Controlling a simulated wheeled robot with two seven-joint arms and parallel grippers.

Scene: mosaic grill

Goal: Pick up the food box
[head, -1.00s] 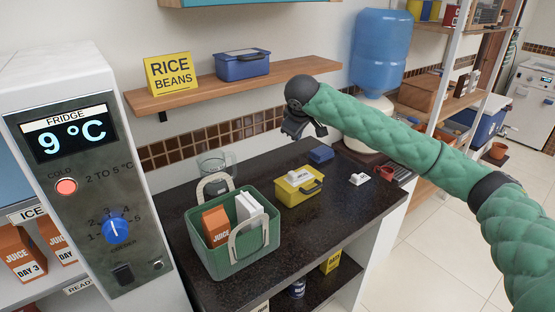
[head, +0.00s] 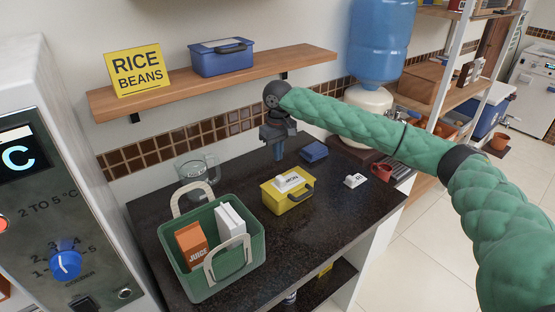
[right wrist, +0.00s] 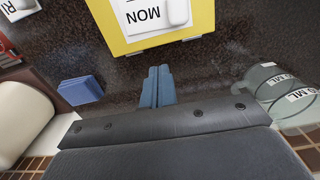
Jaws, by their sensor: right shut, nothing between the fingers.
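A blue food box (head: 222,58) with a dark handle stands on the wooden shelf. My right gripper (head: 278,153) points down over the counter, behind the yellow box and apart from it. Its blue fingers (right wrist: 157,88) are together and empty in the right wrist view. My left gripper is not in view.
A green basket (head: 256,254) with a juice carton (head: 190,246) and a white carton stands left of the yellow box. The wooden shelf (head: 160,97) overhangs the back.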

